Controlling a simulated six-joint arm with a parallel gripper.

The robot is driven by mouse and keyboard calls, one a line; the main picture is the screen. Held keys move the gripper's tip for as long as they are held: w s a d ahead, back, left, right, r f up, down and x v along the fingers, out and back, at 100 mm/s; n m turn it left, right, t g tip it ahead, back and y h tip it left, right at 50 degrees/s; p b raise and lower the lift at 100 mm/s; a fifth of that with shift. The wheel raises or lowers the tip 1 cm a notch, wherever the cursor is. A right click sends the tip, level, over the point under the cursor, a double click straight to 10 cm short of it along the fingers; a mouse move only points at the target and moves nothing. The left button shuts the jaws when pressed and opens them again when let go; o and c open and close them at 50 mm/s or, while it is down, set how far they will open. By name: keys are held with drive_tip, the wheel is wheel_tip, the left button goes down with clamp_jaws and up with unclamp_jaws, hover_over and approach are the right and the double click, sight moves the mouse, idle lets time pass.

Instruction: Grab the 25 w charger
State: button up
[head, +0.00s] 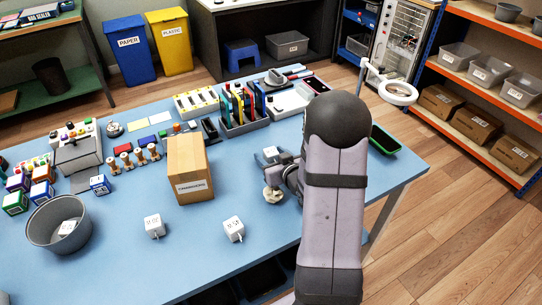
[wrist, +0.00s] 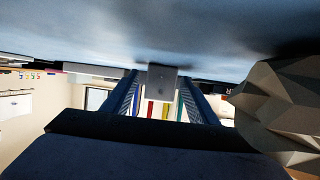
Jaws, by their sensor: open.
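My gripper (head: 277,172) is low over the right part of the blue table, partly hidden behind my own arm. It is open. A small white charger (head: 270,153) stands just beyond it in the head view. In the wrist view, a white charger (wrist: 162,82) shows between my two open fingers; I cannot tell whether they touch it. Two more white chargers, one in the front middle (head: 154,226) and one to its right (head: 233,229), stand on the table. Another white charger (head: 68,227) lies in a grey bowl (head: 42,240). The wattage marks are too small to read.
A beige faceted object (head: 272,195) is close beside my gripper and looms at the right of the wrist view (wrist: 285,100). A brown box (head: 187,170) stands to the left. An organizer (head: 243,124) stands behind. The table's front middle is clear around the chargers.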

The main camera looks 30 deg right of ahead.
sight(271, 151)
drive_tip(key=c, duration=1.2)
drive_tip(key=shift+o, duration=0.2)
drive_tip(key=shift+r, duration=0.15)
wheel_tip(271, 151, up, 10)
drive_tip(key=shift+f+p, duration=0.1)
drive_tip(key=shift+p, duration=0.45)
